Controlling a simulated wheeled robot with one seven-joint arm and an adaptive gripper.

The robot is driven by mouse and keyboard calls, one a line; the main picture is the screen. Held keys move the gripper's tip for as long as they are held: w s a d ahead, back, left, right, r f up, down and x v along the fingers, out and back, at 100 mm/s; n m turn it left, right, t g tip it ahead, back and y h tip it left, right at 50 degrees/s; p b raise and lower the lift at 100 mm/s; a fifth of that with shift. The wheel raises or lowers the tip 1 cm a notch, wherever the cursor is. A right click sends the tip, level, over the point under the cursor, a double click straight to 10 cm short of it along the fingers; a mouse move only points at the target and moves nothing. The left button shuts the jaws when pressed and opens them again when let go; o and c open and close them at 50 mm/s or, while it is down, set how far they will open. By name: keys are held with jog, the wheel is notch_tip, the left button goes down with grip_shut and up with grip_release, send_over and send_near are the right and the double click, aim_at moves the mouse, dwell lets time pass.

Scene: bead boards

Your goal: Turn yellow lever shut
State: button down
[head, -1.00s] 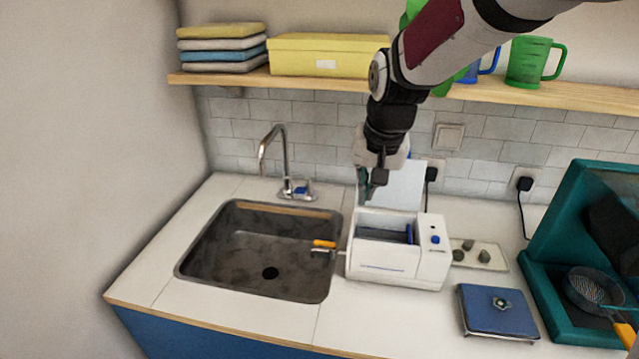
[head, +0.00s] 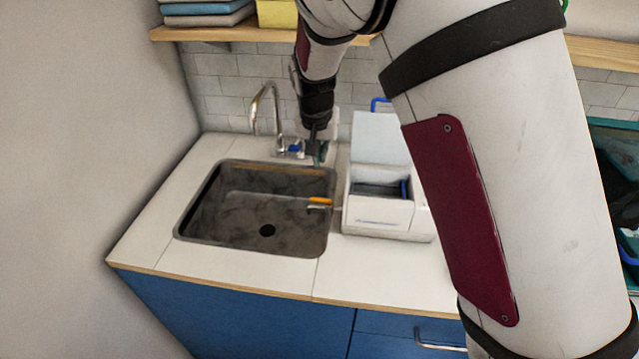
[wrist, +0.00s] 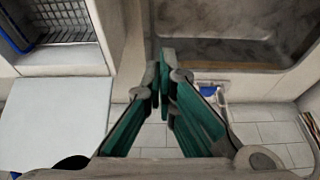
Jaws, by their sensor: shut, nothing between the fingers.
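The yellow lever (head: 320,201) is a small orange-yellow bar on the metal tap of the white box (head: 378,216), reaching over the sink's right rim. It lies roughly crosswise in the head view, and I cannot make it out in the wrist view. My gripper (head: 317,160) points down near the sink's back right corner, behind the lever and apart from it. In the wrist view my green-padded fingers (wrist: 165,72) are together with nothing between them. The white box also shows in the wrist view (wrist: 65,62), left of the fingers.
The box's white lid (head: 379,139) stands open and a blue-edged basket (wrist: 52,32) sits inside. My arm hides the right side.

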aim_at(321, 201)
jog(key=a+x, duration=0.1)
jog(key=x, duration=0.9)
jog(key=shift+s+d+p, duration=0.1)
jog(key=shift+s+p, duration=1.1)
jog(key=shift+s, duration=0.85)
